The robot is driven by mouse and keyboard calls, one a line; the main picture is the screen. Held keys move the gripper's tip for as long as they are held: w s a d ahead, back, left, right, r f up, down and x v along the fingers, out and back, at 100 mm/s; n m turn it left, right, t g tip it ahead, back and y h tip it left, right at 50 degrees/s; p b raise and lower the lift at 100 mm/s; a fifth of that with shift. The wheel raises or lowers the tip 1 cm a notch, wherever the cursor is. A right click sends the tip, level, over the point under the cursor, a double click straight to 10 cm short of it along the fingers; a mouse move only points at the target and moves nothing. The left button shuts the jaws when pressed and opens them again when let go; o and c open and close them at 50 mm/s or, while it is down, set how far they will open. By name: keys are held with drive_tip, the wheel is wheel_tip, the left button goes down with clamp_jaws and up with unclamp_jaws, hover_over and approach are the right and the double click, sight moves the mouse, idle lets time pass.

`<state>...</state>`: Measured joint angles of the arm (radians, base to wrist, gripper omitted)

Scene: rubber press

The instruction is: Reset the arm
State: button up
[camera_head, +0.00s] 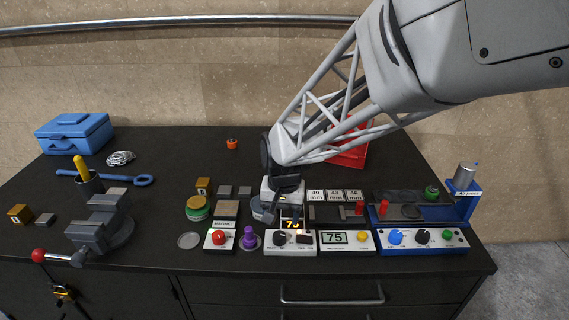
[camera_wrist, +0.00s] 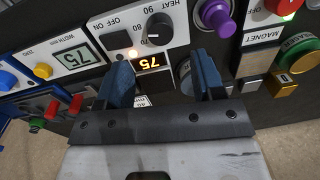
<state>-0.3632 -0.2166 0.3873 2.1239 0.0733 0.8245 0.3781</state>
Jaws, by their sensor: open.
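My gripper (camera_head: 287,205) hangs at the end of my arm above the middle of the dark workbench, over the white control box with the heat dial (camera_head: 290,241). In the wrist view the two blue fingers of my gripper (camera_wrist: 160,80) are spread apart, with nothing between them. The lit orange 75 display (camera_wrist: 153,62) shows between the fingers. In the head view my gripper partly covers the heat box and a round grey part (camera_head: 262,212) beside it.
Nearby stand a purple knob (camera_head: 249,238), a magnet box (camera_head: 221,240), a width display box (camera_head: 347,242) and a blue control box (camera_head: 423,239). A vise (camera_head: 100,225) stands at left. A blue toolbox (camera_head: 74,133) and a red bin (camera_head: 350,153) are farther back. The back middle is mostly clear.

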drive_tip(key=shift+r, duration=0.55)
drive_tip(key=shift+d, duration=0.1)
drive_tip(key=shift+s+d+r, duration=0.15)
drive_tip(key=shift+d, duration=0.05)
drive_tip(key=s+d+r+t, duration=0.1)
drive_tip(key=s+d+r, duration=0.4)
drive_tip(key=s+d, duration=0.5)
drive_tip(key=s+d+r+t, duration=0.1)
drive_tip(key=s+d+r, duration=0.4)
drive_tip(key=s+d, duration=0.4)
drive_tip(key=shift+s+d+n+t+h, duration=0.3)
drive_tip(key=shift+s+d+h, duration=0.1)
drive_tip(key=shift+s, duration=0.15)
